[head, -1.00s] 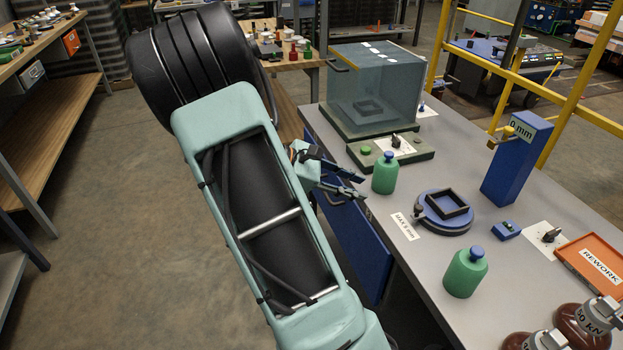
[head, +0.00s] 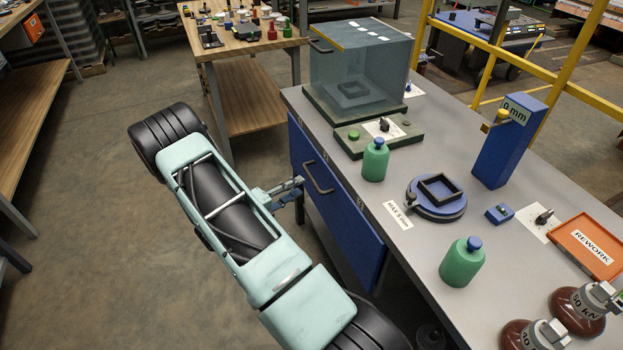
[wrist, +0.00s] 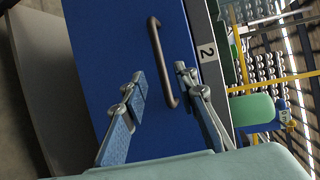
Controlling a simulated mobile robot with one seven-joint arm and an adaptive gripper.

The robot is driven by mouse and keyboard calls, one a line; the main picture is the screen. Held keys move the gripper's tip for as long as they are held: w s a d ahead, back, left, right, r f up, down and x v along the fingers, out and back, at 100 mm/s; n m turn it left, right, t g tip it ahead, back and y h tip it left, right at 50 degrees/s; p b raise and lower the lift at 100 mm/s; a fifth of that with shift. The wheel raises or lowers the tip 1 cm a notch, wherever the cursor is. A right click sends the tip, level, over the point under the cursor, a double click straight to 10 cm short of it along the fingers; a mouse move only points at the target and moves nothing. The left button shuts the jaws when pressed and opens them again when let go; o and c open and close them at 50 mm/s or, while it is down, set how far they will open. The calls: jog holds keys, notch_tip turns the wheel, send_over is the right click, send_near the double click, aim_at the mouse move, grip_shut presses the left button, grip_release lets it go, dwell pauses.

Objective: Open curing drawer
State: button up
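The blue drawer front (head: 340,215) is on the side of the grey bench, with a dark bar handle (head: 318,178); it looks shut. In the wrist view the drawer front (wrist: 95,50) fills the middle, and its handle (wrist: 158,55) runs up and down. My gripper (head: 299,187) is just left of the handle in the head view. In the wrist view my gripper (wrist: 163,82) is open, its fingertips on either side of the handle's lower part in the picture. No grip on the handle is seen; the exact gap in depth is unclear.
The bench top (head: 345,185) carries a glass chamber (head: 358,75), green bottles (head: 375,162), a blue round fixture (head: 437,197) and an orange rework tray (head: 590,247). Floor left of the bench is open.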

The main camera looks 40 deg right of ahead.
aim_at(312, 177)
jog(key=x, duration=0.7)
jog(key=shift+w+d, duration=0.1)
jog(key=shift+d, duration=0.2)
jog(key=shift+c, duration=0.4)
grip_shut()
